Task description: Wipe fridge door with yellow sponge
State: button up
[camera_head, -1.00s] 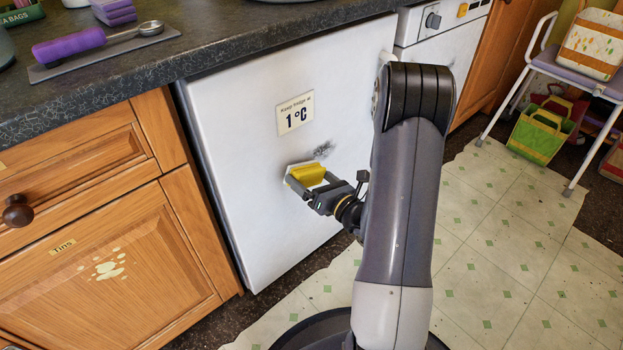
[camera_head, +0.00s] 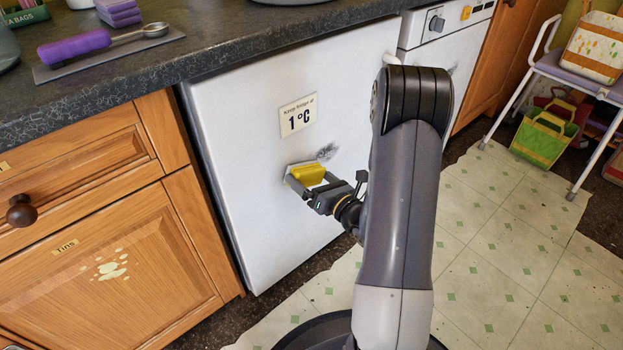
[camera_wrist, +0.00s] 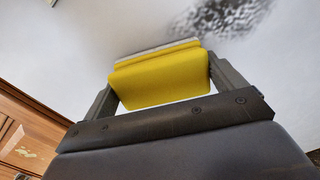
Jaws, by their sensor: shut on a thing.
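My gripper (camera_head: 307,184) is shut on the yellow sponge (camera_head: 309,174), with one finger on each side of it. The sponge also shows in the wrist view (camera_wrist: 160,76), where its pale far layer is against or very close to the white fridge door (camera_head: 255,215); I cannot tell for sure that it touches. A dark grey smudge (camera_head: 328,151) is on the door, just up and to the right of the sponge. In the wrist view the smudge (camera_wrist: 222,16) lies at the top right. A "1 °C" label (camera_head: 298,115) is on the door above the sponge.
A dark worktop (camera_head: 200,45) overhangs the fridge. Wooden cupboards (camera_head: 85,250) stand to the left, with a splatter mark on one. A white appliance (camera_head: 440,45) stands to the right. A chair (camera_head: 545,75) and green bag (camera_head: 543,138) are at the right; the tiled floor between is clear.

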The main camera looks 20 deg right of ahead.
aim_at(316, 160)
jog(key=shift+w, duration=0.15)
jog(key=shift+w+d, duration=0.3)
jog(key=shift+d, duration=0.6)
jog(key=shift+w+d, duration=0.35)
jog(key=shift+d, duration=0.5)
jog(key=shift+w+d, duration=0.3)
jog(key=shift+d, duration=0.6)
jog(key=shift+w+d+p, duration=0.1)
jog(key=shift+w+d, duration=0.25)
jog(key=shift+d, duration=0.55)
jog(key=shift+w+d+p, duration=0.15)
jog(key=shift+w+d, duration=0.15)
jog(key=shift+d, duration=0.6)
jog(key=shift+w+d+p, duration=0.1)
jog(key=shift+w+d, duration=0.25)
jog(key=shift+d, duration=0.55)
jog(key=shift+w+d, duration=0.35)
jog(key=shift+d, duration=0.55)
jog(key=shift+w+d, duration=0.3)
jog(key=shift+d, duration=0.6)
jog(key=shift+w+d, duration=0.35)
jog(key=shift+d, duration=0.55)
